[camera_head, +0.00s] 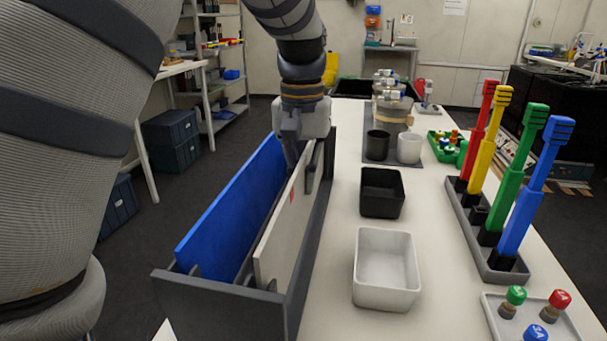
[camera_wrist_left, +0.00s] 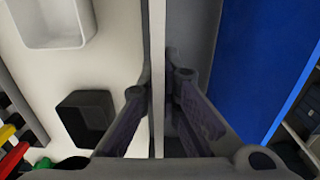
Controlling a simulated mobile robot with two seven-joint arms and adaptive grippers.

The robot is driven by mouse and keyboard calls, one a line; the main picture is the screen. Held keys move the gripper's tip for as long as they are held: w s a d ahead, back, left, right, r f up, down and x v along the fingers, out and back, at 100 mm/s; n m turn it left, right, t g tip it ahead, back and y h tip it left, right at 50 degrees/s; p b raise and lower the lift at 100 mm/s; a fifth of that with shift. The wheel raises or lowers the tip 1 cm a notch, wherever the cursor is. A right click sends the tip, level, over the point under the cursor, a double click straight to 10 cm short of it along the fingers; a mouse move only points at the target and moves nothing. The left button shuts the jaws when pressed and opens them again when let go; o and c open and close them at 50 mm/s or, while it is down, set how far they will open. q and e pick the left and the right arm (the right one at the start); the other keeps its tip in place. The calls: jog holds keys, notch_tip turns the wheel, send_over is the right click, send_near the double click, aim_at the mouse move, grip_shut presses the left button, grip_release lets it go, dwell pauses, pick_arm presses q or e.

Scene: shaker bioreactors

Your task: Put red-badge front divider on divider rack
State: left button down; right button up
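The white divider (camera_head: 283,227) with a small red badge (camera_head: 291,197) stands upright in the dark grey divider rack (camera_head: 225,306). Its lower edge is hidden inside the rack. My left gripper (camera_head: 303,147) is at the divider's far upper end, pointing down. In the left wrist view the divider (camera_wrist_left: 157,60) shows as a thin pale strip between the two fingers (camera_wrist_left: 159,90), which are close against it. A larger blue divider (camera_head: 228,205) stands in the rack to the left; it also shows in the left wrist view (camera_wrist_left: 262,60). My right gripper is not in view.
The white table (camera_head: 335,310) holds a black bin (camera_head: 381,193) and a white bin (camera_head: 386,270) right of the rack. Farther right stands a grey holder (camera_head: 497,262) with tall coloured handles. Cups (camera_head: 409,148) stand beyond the bins.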

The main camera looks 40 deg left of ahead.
pick_arm(q)
jog(key=shift+f, duration=0.15)
jog(key=shift+f, duration=0.4)
jog(key=c, duration=1.7)
grip_release()
notch_tip(320, 180, up, 12)
jog(key=shift+f, duration=0.1)
